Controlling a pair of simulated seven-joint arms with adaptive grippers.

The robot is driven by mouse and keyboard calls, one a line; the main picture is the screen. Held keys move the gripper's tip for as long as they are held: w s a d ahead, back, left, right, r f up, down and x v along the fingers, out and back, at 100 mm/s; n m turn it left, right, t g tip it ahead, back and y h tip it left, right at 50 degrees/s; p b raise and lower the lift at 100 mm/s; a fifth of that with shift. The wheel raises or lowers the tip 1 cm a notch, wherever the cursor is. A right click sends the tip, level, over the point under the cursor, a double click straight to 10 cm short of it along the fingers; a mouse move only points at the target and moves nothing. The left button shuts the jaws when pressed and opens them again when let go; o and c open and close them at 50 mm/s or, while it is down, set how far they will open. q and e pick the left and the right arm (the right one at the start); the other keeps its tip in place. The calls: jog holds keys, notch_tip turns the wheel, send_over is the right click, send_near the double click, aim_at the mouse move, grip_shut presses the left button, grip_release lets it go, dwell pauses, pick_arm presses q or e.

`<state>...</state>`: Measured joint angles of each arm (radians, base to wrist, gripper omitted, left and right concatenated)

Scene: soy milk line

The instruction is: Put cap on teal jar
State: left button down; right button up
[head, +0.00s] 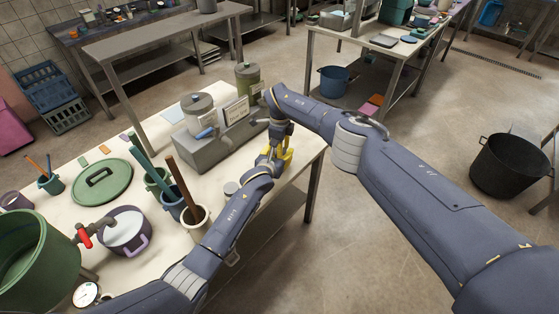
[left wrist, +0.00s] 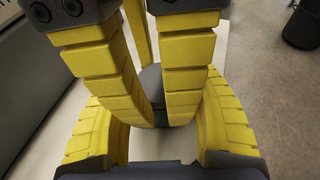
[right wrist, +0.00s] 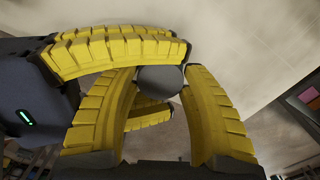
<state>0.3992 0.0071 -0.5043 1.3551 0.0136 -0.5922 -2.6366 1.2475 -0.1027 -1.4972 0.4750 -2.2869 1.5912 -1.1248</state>
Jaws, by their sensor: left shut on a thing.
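My two grippers meet over the right end of the near table in the head view, their yellow fingers overlapping. My right gripper (head: 282,152) comes from the back right, with its fingertips on both sides of a round grey cap (right wrist: 160,82). Whether they press on it is unclear. My left gripper (left wrist: 166,112) is shut on the teal jar, of which only a small dark teal part (left wrist: 180,119) shows below the fingers. The cap also shows between the fingers in the left wrist view (left wrist: 151,80). Whether it is seated on the jar is hidden. The head view hides both jar and cap.
A grey machine block (head: 210,145) stands close behind my grippers, with a green canister (head: 248,77) beyond it. A cream cup (head: 196,222) with wooden sticks, a purple pot (head: 124,230) and a green lid (head: 102,182) stand to the left. Open floor lies right of the table.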

pick_arm(q)
jog(key=shift+f, duration=0.1)
pick_arm(e)
jog(key=c, duration=0.8)
jog(key=o, duration=1.2)
jog(key=shift+r, duration=2.25)
jog(key=shift+o, duration=0.5)
jog(key=shift+r, duration=1.8)
jog(key=shift+f, duration=4.05)
